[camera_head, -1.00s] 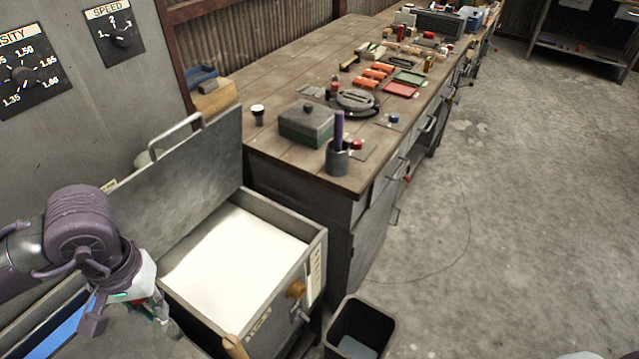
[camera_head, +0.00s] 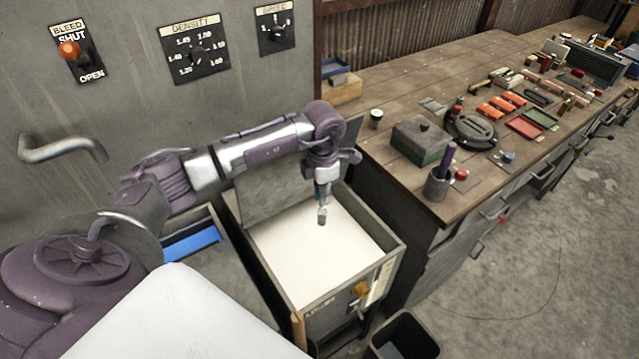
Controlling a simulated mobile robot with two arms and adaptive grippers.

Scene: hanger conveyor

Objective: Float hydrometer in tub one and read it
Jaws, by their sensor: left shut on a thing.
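An open grey tub (camera_head: 391,250) holds white liquid (camera_head: 310,250), and its raised lid (camera_head: 275,205) stands behind it. Its front label is too small to read. My left arm comes in from the left, and my left gripper (camera_head: 322,205) points down above the liquid's back half. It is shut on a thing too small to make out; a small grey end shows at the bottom. I cannot tell whether this is the hydrometer or whether it touches the liquid. My right gripper is not in view.
A wooden bench (camera_head: 410,90) at the right holds a green-grey box (camera_head: 420,140), a cup with a purple rod (camera_head: 438,185) and several tools. A black bin (camera_head: 405,335) stands in front. Another tub with blue inside (camera_head: 190,245) is at the left. Panel dials are behind.

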